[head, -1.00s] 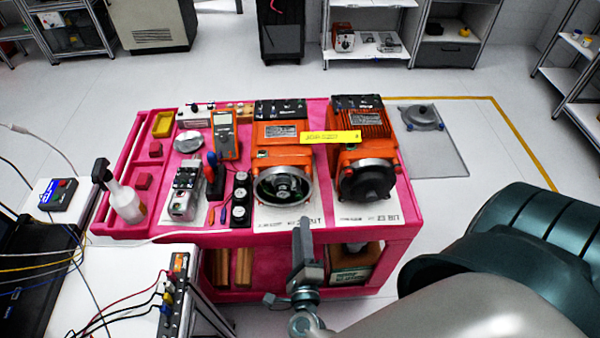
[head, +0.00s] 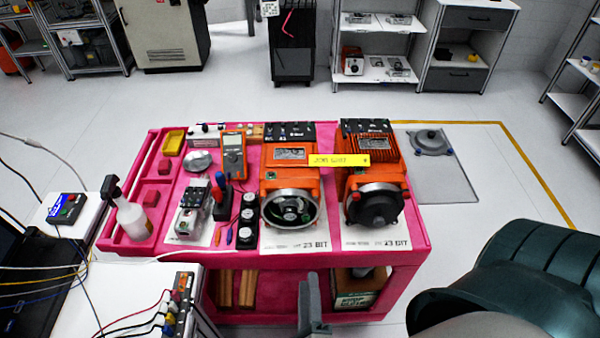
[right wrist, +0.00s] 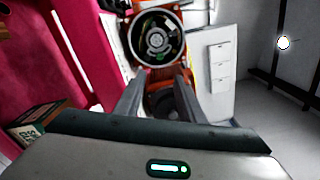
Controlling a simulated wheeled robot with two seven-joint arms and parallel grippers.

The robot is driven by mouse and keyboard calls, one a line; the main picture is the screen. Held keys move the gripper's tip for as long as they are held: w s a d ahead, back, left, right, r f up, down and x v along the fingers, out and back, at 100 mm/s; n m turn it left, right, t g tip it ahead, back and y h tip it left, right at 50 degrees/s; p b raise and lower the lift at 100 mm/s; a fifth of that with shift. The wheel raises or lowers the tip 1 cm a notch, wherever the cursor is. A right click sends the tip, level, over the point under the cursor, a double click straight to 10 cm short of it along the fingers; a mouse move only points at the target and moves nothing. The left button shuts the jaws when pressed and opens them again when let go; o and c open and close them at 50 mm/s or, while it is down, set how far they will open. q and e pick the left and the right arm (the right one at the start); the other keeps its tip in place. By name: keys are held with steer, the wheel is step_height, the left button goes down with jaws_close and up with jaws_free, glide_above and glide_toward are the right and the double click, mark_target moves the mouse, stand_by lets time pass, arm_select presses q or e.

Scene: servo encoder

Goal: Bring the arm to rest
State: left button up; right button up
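My right gripper (head: 313,300) is low at the front edge of the pink cart (head: 420,232), below its top. In the right wrist view its two fingers (right wrist: 161,76) stand apart with nothing held between them. An orange servo unit (head: 291,185) with an open round front stands on the cart, and its round face shows beyond the fingertips in the right wrist view (right wrist: 157,38). A second orange servo unit (head: 368,180) with a dark round cover stands to its right. My left gripper is not in view.
A yellow label (head: 338,160) lies across the servo units. A multimeter (head: 233,155), a spray bottle (head: 133,218) and small parts are on the cart's left side. A white table (head: 110,288) with wires is at lower left.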

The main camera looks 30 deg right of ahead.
steer(key=shift+f, duration=0.1)
steer(key=s+f+m+g+y+b, duration=0.2)
steer(key=s+f+m+g+b, duration=0.3)
steer(key=f, duration=1.1)
steer(key=s+f+m+g+y+b, duration=0.15)
steer(key=f+m, duration=0.55)
steer(key=f, duration=1)
steer(key=s+d+f+m+g+y+b, duration=0.2)
steer(key=s+f+m+g+b, duration=0.2)
steer(key=s+f+m, duration=0.7)
steer(key=s+d+f+m+g+y+b, duration=0.2)
steer(key=s+f+m, duration=0.8)
steer(key=f+m, duration=0.8)
steer(key=g+y+b, duration=0.1)
steer(key=g+b, duration=0.1)
steer(key=b, duration=0.1)
steer(key=shift+s+f+y, duration=0.35)
